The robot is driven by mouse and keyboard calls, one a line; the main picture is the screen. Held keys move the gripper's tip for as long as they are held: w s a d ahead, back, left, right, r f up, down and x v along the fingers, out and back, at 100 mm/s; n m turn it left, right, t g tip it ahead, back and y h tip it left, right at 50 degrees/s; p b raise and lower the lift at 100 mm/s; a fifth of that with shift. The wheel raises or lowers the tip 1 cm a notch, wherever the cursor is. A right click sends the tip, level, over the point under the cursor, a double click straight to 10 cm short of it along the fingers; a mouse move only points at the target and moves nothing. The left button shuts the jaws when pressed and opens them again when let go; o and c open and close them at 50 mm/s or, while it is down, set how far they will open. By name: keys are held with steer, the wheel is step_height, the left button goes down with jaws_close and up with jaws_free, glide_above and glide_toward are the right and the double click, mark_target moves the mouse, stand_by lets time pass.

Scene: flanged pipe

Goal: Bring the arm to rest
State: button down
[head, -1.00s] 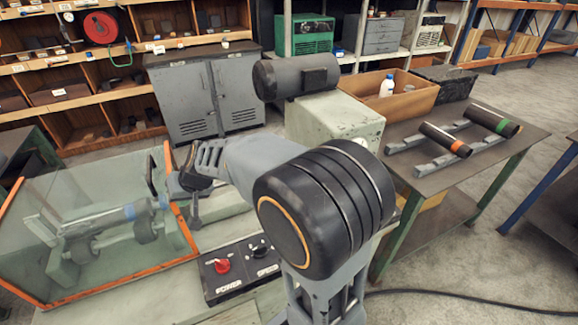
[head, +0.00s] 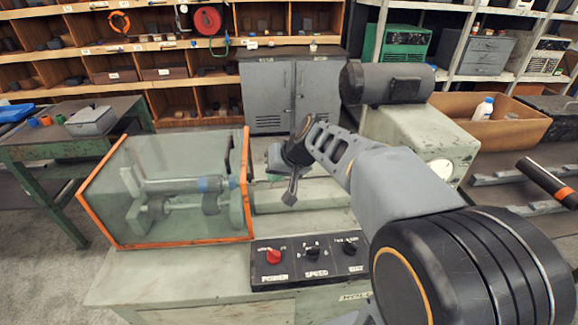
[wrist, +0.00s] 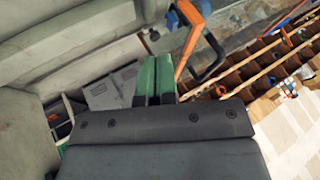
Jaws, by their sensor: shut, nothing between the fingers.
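My arm reaches from the lower right of the head view over the grey-green machine (head: 180,275), toward its middle. My gripper (wrist: 153,78) shows in the wrist view with its two green fingers side by side, shut and empty. In the head view the arm's far end is small and partly hidden by its own links. A grey pipe with a blue band (head: 178,186) lies on rollers inside the clear guard (head: 100,195) with orange edges, left of the arm.
A control panel (head: 310,260) with a red knob is on the machine front. A dark motor (head: 385,83) sits above a green housing (head: 420,135). A cardboard box (head: 490,125) and an orange-banded pipe (head: 545,180) are at right. A green-legged table (head: 60,140) stands at left; floor shows below it.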

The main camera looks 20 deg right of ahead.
steer(key=v, duration=0.6)
steer(key=s+f+n+g+h, duration=0.1)
steer(key=s+f+h, duration=0.3)
steer(key=s+f, duration=0.7)
steer(key=shift+s+a+f+g+h, duration=0.3)
steer(key=shift+s+a+g, duration=0.25)
steer(key=shift+s, duration=0.4)
steer(key=c, duration=1.8)
jaws_free()
steer(key=shift+d, duration=0.1)
steer(key=shift+c, duration=0.2)
